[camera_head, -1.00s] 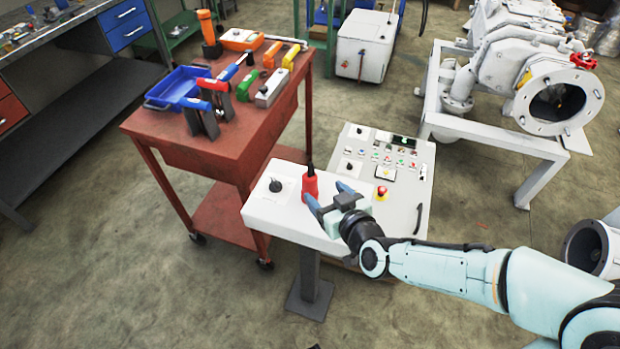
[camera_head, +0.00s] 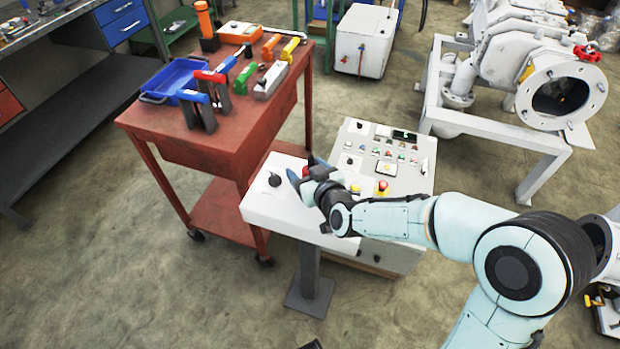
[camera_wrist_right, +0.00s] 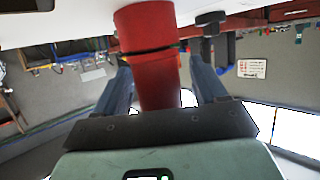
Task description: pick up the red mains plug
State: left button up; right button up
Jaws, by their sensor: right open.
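The red mains plug (camera_wrist_right: 150,75) stands on the white panel (camera_head: 262,212) of the pedestal. In the head view it is mostly hidden behind my right gripper (camera_head: 298,178), with only a bit of red showing above the fingers. In the right wrist view the plug is large and lies between the two blue fingers of my right gripper (camera_wrist_right: 165,88). The fingers are spread, one on each side of it, with a gap visible at least on the right side. My left gripper is not in view.
A black knob (camera_head: 275,180) sits left of the gripper on the panel. A red cart (camera_head: 180,125) with tools and a blue tray (camera_head: 180,75) stands at the left.

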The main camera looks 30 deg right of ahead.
jog(key=c, duration=1.2)
jog(key=shift+o, duration=0.2)
